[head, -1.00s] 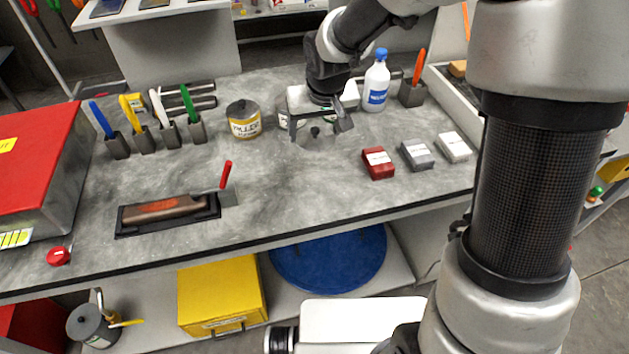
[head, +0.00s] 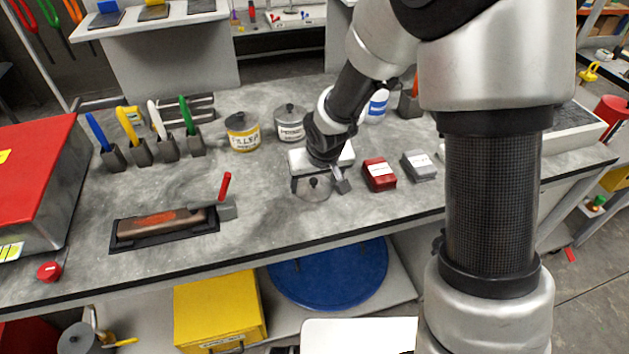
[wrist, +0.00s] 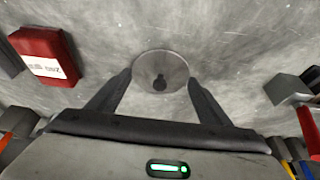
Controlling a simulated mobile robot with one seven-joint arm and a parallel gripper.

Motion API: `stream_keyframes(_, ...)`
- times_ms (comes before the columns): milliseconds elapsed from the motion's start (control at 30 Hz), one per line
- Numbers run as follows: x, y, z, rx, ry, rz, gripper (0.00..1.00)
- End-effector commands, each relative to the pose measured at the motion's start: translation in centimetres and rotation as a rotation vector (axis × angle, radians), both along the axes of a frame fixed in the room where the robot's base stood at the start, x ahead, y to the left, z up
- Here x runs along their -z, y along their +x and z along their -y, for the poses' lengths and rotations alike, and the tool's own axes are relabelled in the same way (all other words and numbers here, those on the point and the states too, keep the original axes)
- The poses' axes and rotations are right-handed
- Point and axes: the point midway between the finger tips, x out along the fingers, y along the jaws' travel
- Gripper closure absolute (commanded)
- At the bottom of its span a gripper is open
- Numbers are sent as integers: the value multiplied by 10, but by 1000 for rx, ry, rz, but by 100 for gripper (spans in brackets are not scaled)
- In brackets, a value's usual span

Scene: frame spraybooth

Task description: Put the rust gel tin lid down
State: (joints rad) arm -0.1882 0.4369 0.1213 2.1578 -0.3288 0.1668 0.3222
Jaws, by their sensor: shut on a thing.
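A round grey lid with a dark knob (head: 312,194) is in my gripper (head: 318,183), over the front middle of the bench. In the wrist view the lid (wrist: 172,66) sits between the two fingers of my gripper (wrist: 160,80), with bare grey bench around it. I cannot tell whether the lid touches the bench. A grey tin with a white label (head: 290,131) and a yellow-labelled filler tin (head: 243,137) stand behind and to the left, both with lids on. I cannot pick out the rust gel tin.
A red box (head: 379,173) and a grey box (head: 419,165) stand close to the right of my gripper. Bare bench lies between the float and the tins.

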Motion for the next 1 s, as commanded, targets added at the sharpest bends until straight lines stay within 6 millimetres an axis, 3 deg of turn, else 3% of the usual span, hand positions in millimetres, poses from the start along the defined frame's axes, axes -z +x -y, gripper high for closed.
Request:
stream_keyframes(267,3,1,0,0,1,2,49)
stream_keyframes(300,2,1,0,0,1,2,26)
stream_keyframes(400,1,1,0,0,1,2,9)
stream_keyframes(767,-4,1,0,0,1,2,9)
stream_keyframes(1000,-41,-12,5,2,2,8,9)
